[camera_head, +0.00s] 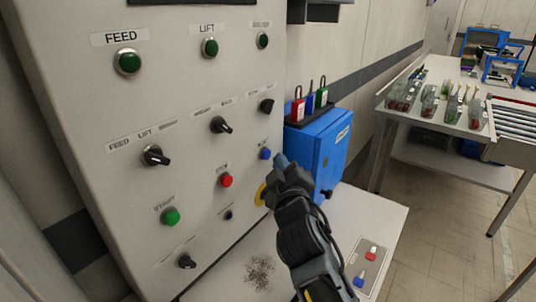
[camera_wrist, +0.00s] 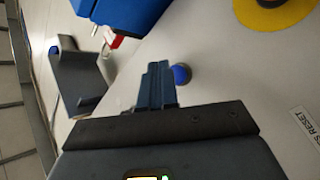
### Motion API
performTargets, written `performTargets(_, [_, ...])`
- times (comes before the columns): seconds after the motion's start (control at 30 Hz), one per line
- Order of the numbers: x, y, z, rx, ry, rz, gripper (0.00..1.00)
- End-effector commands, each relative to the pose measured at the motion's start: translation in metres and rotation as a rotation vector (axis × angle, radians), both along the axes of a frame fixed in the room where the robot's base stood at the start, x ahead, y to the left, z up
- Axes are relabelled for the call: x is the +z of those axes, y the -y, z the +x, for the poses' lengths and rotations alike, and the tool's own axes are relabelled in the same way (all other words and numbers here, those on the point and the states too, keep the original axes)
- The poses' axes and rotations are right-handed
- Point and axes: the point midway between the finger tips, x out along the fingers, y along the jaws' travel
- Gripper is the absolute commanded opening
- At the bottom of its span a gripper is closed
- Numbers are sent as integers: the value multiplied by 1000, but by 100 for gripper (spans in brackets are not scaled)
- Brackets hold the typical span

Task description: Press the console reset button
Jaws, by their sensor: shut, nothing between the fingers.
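A blue button (camera_head: 265,153) sits on the right part of the sloped grey console (camera_head: 190,75), below a small label too small to read. The blue button also shows in the wrist view (camera_wrist: 181,74), just right of my fingertips. My gripper (camera_head: 282,161) is shut and empty. Its fingertips are close to the blue button, to its right in the head view; whether they touch it I cannot tell. A label (camera_wrist: 305,127) ending in "S RESET" is partly cut off at the right edge of the wrist view.
A yellow ring (camera_head: 261,194) lies just below the blue button, partly behind my gripper. A red button (camera_head: 226,180) and a green button (camera_head: 170,216) are to the left. A blue box (camera_head: 318,145) with padlocks on top stands behind my gripper.

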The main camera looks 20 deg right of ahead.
Motion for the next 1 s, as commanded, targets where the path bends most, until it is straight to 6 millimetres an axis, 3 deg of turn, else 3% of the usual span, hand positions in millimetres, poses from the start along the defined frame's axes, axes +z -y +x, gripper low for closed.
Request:
performTargets(0.27, [1, 4, -5, -1, -1, -1, 0])
performTargets(0.7, [1, 27, -36, -1, -1, 0, 0])
performTargets(1.0, [0, 29, -40, 0, 0, 0, 0])
